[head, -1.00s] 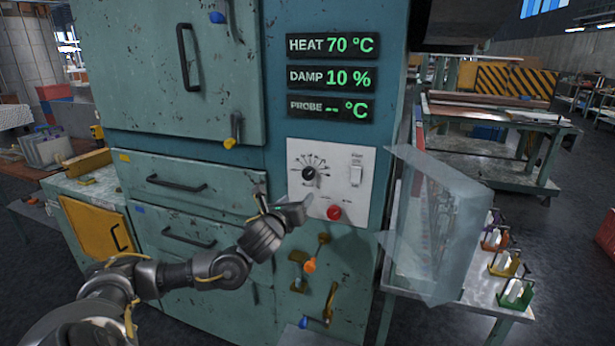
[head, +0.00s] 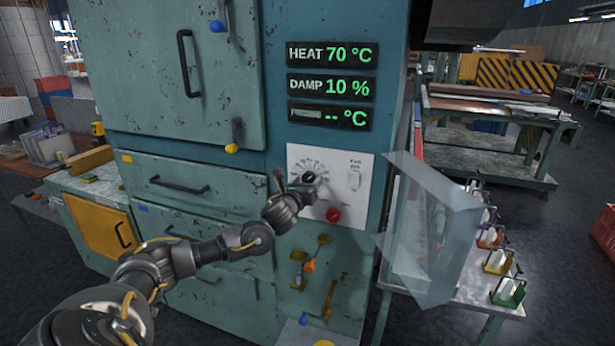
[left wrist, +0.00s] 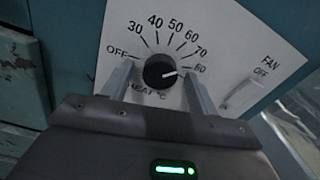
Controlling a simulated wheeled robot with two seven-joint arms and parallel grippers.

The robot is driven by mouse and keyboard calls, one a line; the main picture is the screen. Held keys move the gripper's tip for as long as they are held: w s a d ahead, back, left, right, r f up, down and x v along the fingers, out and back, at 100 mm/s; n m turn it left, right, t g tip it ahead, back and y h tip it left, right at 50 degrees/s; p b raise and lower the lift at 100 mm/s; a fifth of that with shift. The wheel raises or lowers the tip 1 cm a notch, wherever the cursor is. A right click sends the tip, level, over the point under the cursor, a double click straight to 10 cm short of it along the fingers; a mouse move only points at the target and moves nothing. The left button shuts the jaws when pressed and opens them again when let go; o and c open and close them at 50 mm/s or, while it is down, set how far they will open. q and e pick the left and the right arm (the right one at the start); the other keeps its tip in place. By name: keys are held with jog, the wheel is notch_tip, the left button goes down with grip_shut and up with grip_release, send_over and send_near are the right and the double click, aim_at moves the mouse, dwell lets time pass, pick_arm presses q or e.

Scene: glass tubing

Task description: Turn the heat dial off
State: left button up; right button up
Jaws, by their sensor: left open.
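The heat dial (left wrist: 159,72) is a round black knob with a white pointer line, on a white control panel (head: 352,208). Its scale runs from OFF at the left through rising temperatures to the right. The pointer faces right, towards the high end, well away from OFF. My left gripper (head: 300,184) is at the dial. In the left wrist view, its two fingers stand open on either side of the knob, with gaps that look clear. In the head view the gripper partly covers the dial. The heat display (head: 331,54) reads 70 °C. My right gripper is not in view.
A fan switch (head: 354,179) and a red button (head: 333,214) sit close to the dial on the panel. Below are orange and blue-tipped levers (head: 310,266). A clear glass-like sheet (head: 432,235) stands at right, beside a table with coloured holders (head: 508,292).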

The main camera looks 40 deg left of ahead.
pick_arm(q)
jog(key=shift+w+a, duration=0.15)
jog(key=shift+w, duration=0.2)
jog(key=shift+c, duration=0.2)
